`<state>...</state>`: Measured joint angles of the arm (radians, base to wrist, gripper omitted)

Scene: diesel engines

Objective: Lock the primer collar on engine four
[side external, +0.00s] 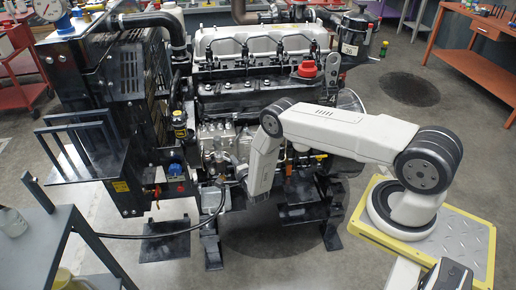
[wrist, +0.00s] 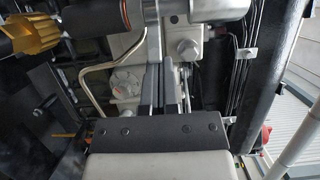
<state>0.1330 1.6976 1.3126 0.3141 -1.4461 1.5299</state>
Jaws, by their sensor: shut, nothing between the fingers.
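In the wrist view, a black cylinder with an orange band (wrist: 126,14) lies sideways at the top, beside bright metal parts. I cannot tell whether it is the primer or which part is its collar. My gripper (wrist: 166,88) is shut and empty, its fingers pointing up the picture toward the metal fitting (wrist: 153,45). I cannot tell whether they touch it. In the side external view my wrist hides most of the gripper.
A yellow toothed part (wrist: 35,35) and a bent pale pipe (wrist: 92,80) lie left of the fingers. Thin black lines (wrist: 240,75) and a thick black tube (wrist: 270,70) run on the right. A dark cart (side external: 50,235) stands at the front left.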

